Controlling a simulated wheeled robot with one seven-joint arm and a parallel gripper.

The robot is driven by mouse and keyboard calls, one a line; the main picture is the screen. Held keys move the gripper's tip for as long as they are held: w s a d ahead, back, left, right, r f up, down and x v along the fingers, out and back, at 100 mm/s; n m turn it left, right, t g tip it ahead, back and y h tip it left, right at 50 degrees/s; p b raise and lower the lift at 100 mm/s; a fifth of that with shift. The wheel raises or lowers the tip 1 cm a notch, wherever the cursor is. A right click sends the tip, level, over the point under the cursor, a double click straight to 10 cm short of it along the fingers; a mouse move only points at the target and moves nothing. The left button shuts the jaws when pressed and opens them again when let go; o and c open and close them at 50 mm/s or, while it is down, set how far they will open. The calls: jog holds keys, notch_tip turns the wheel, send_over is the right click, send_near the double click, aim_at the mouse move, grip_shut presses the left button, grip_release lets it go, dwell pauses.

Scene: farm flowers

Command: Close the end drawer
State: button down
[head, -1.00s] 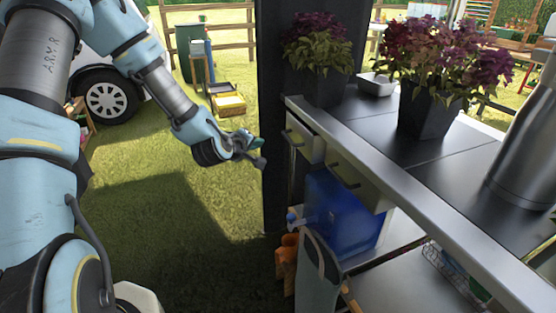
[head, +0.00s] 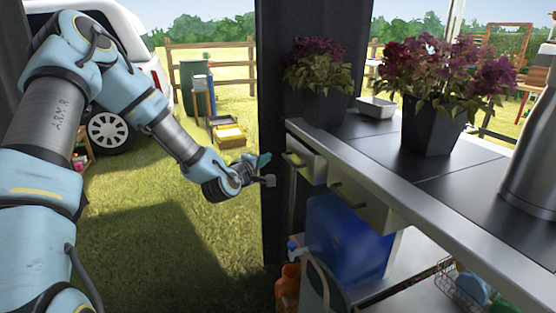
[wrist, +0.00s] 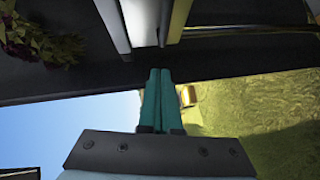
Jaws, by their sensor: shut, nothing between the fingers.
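The end drawer (head: 306,160) is the farther of two pale drawers under the counter's edge in the head view. It appears to stick out a little, with a dark bar handle on its front. The nearer drawer (head: 362,208) also has a dark handle; I cannot tell whether it is fully shut. My gripper (head: 263,160) is just left of the end drawer's front, apart from it and empty. In the wrist view its teal fingers (wrist: 160,95) are together, pointing at a dark surface below pale drawer-like panels (wrist: 143,20).
A dark post (head: 272,90) stands behind my gripper. The counter (head: 375,150) holds potted purple flowers (head: 435,75), a white dish (head: 377,107) and a metal flask (head: 532,150). A blue container (head: 345,240) sits below the drawers.

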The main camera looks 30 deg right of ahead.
aim_at(295, 154)
jog(key=shift+s+d+f, duration=0.1)
jog(key=shift+d+f, duration=0.15)
jog(key=shift+d, duration=0.8)
jog(key=shift+d+f, duration=0.25)
jog(key=shift+d, duration=0.8)
jog(key=d, duration=0.4)
jog(key=shift+s+d+b, duration=0.25)
jog(key=shift+s+b, duration=0.05)
jog(key=shift+b, duration=0.05)
jog(key=shift+s+d+r, duration=0.1)
